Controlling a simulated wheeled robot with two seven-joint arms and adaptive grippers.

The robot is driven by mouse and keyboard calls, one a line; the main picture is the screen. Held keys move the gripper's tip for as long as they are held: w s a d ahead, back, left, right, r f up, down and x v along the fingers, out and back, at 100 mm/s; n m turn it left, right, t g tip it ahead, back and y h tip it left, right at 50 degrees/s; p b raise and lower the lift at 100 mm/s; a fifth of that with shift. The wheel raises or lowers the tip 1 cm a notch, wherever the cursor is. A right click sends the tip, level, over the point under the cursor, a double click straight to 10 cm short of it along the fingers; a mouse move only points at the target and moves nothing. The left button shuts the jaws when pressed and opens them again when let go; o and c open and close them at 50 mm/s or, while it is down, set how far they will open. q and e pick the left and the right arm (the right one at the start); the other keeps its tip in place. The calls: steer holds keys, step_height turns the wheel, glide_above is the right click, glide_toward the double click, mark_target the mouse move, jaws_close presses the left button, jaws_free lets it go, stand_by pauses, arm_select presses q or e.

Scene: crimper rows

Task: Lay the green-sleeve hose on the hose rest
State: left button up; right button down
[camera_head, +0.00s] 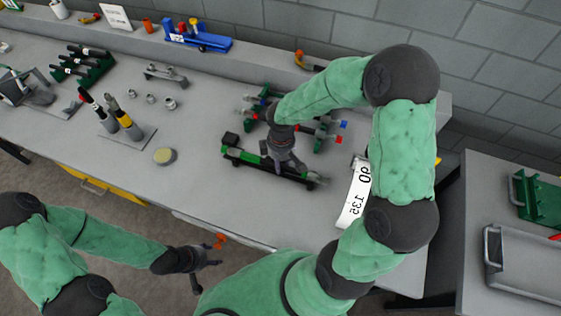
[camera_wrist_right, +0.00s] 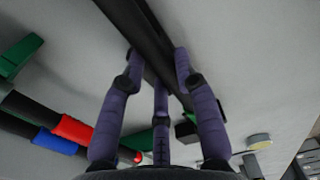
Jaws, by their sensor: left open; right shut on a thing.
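The green-sleeve hose (camera_head: 240,155) is a long dark bar with bright green stretches, lying slantwise at the middle of the bench. My right gripper (camera_head: 284,162) is shut on its middle from above. In the right wrist view the dark hose (camera_wrist_right: 142,28) runs between the purple fingers of this gripper (camera_wrist_right: 158,70). I cannot tell whether it is touching the bench or slightly above it. My left gripper (camera_head: 205,258) is open and empty in front of the bench edge. A grey stand with raised ends (camera_head: 166,76), possibly the hose rest, stands bare farther left.
A green rack with red- and blue-sleeved hoses (camera_head: 325,128) lies just behind the held hose; its hoses also show in the right wrist view (camera_wrist_right: 75,130). Upright tools (camera_head: 120,118) and a round tin (camera_head: 164,156) stand left. A curved number scale (camera_head: 354,195) is at right.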

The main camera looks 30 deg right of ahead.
steer(key=shift+f, duration=0.1)
stand_by(0.7)
steer(key=c, duration=0.8)
jaws_free()
steer(key=shift+c, duration=0.2)
step_height(320, 180, up, 12)
